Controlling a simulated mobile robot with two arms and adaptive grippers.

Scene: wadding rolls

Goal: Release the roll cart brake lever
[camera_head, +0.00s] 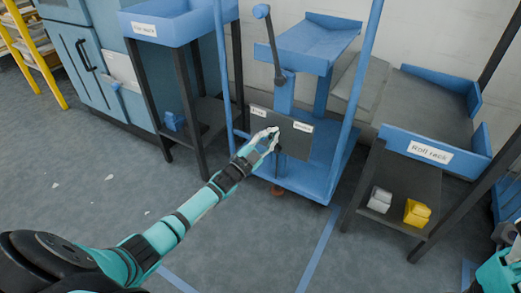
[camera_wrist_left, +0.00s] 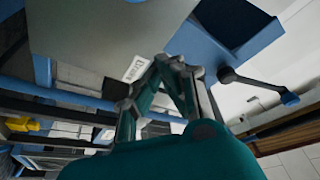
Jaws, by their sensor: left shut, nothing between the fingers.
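The roll cart (camera_head: 318,45) is blue and stands at the centre, with a dark plate (camera_head: 294,143) on its front. The plate has a white label at its left and another at its right. My left gripper (camera_head: 274,133) is shut and empty in front of the plate, between the labels. Whether it touches anything is unclear. A dark lever (camera_head: 273,45) with a blue knob rises above the plate; it also shows in the left wrist view (camera_wrist_left: 258,86). The closed fingers (camera_wrist_left: 172,66) show there beside a label. Whatever lies directly behind the fingers is hidden.
A blue-topped rack (camera_head: 178,22) stands left of the cart. The roll rack (camera_head: 400,138) stands to its right, with a grey and a yellow object (camera_head: 417,212) on its lower shelf. Part of my right arm shows at the lower right edge.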

